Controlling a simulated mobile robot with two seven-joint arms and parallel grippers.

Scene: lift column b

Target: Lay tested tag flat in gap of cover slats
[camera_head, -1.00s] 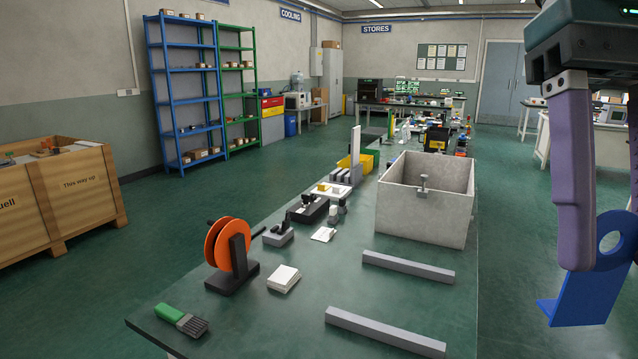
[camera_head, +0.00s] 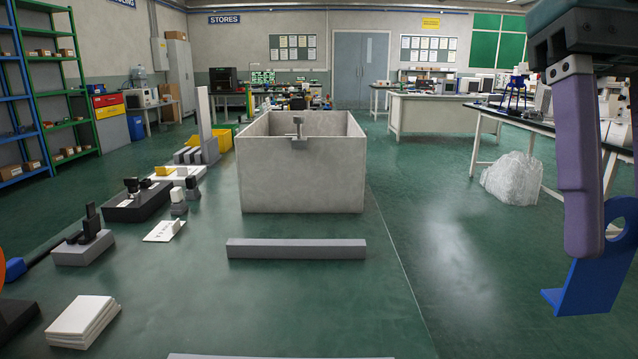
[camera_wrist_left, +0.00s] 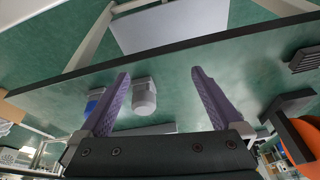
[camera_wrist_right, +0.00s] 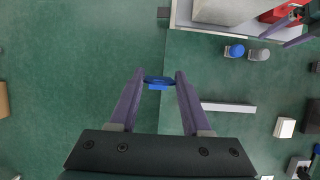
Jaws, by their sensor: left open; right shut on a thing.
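The blue tag (camera_head: 590,290), with a round eye and a flat plate, hangs at the right edge of the head view. My right gripper (camera_head: 590,245) is shut on it, away from the table to the right. In the right wrist view the tag (camera_wrist_right: 158,82) is between the fingertips (camera_wrist_right: 160,74). Two parallel grey bars lie on the green table, a farther one (camera_head: 296,248) and a nearer one (camera_head: 280,356) cut by the bottom edge. I cannot tell whether they are the cover slats. My left gripper (camera_wrist_left: 160,74) is open and empty, outside the head view.
An open grey box (camera_head: 300,185) stands behind the bars. To the left are a white pad stack (camera_head: 83,320), black fixtures (camera_head: 138,203) and a white card (camera_head: 164,230). Bare tabletop lies between the bars.

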